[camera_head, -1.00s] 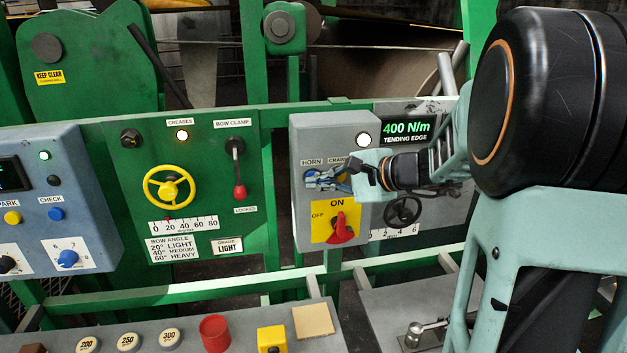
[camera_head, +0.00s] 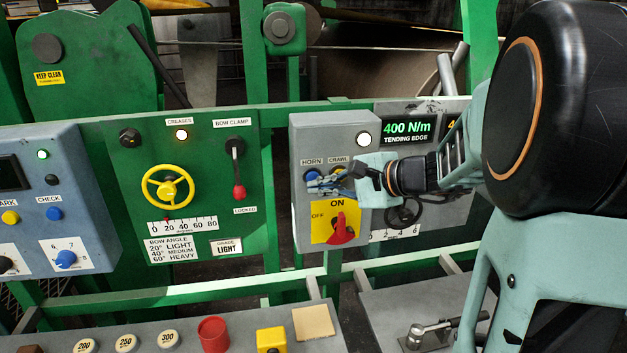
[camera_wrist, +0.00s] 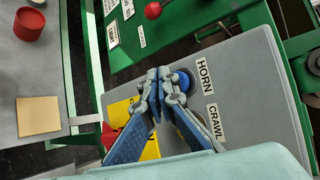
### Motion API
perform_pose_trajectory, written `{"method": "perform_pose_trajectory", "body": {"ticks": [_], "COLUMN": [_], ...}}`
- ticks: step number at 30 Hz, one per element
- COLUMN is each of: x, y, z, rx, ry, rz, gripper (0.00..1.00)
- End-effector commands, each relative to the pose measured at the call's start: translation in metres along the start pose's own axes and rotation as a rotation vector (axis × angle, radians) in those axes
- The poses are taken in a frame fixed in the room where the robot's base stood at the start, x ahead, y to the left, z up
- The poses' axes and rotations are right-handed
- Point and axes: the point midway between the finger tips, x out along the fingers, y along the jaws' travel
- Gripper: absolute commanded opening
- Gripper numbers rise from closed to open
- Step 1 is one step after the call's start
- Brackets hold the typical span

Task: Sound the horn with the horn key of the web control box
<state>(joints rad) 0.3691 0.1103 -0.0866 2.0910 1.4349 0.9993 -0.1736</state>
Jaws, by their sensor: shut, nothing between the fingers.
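The web control box (camera_head: 306,228) is grey and carries the horn key, a round blue button (camera_head: 311,174) under the HORN label. In the wrist view the blue horn key (camera_wrist: 186,80) shows just right of my fingertips, beside the HORN label (camera_wrist: 204,74). My gripper (camera_head: 312,186) is shut and empty, its tips at the lower edge of the horn key in the head view. In the wrist view my gripper (camera_wrist: 158,76) partly covers the key's near side. I cannot tell whether the tips touch it.
The CRAWL key is mostly hidden behind my fingers, by its label (camera_head: 338,160). Below is a red rotary switch (camera_head: 342,228) on a yellow plate. A lit white lamp (camera_head: 363,139) and a 400 N/m display (camera_head: 407,128) sit above. A green rail (camera_head: 190,291) runs below.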

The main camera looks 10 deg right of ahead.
Motion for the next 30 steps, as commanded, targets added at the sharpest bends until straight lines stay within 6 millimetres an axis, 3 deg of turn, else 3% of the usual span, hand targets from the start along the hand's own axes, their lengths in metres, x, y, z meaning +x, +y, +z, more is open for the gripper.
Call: {"method": "perform_pose_trajectory", "body": {"ticks": [15, 30], "x": [-0.032, -0.034], "y": [0.024, 0.025], "z": [0.023, 0.025], "rx": [0.000, 0.000], "ry": [0.001, 0.000], "rz": [0.000, 0.000], "gripper": [0.00, 0.00]}}
